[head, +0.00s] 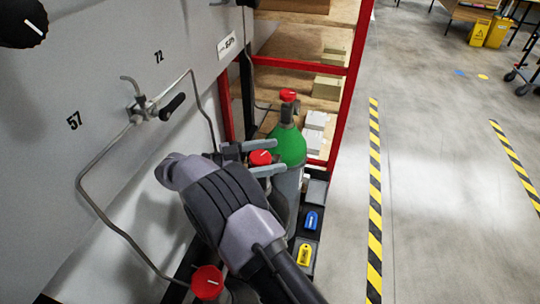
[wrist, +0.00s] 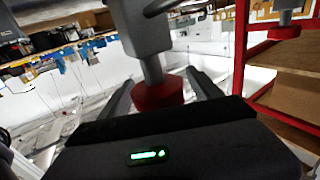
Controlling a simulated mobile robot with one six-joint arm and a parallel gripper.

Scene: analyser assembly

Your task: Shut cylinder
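Three cylinder valves with red knobs show in the head view. The far knob (head: 288,95) tops a green cylinder (head: 287,146). The middle knob (head: 261,158) lies between the fingers of my gripper (head: 282,156), one finger on each side. The near knob (head: 207,282) is at the bottom, beside my arm. In the wrist view, a red knob (wrist: 157,94) on a grey stem is between the two dark fingers, with visible gaps at its sides. My gripper is open around it. The middle cylinder's body is mostly hidden by my gripper and arm.
A grey panel (head: 110,65) with bent pipes and a small black-handled valve (head: 172,107) stands close on the left. A red-framed shelf (head: 346,95) with boxes is behind. Blue (head: 311,221) and yellow (head: 305,254) items lie right of my arm.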

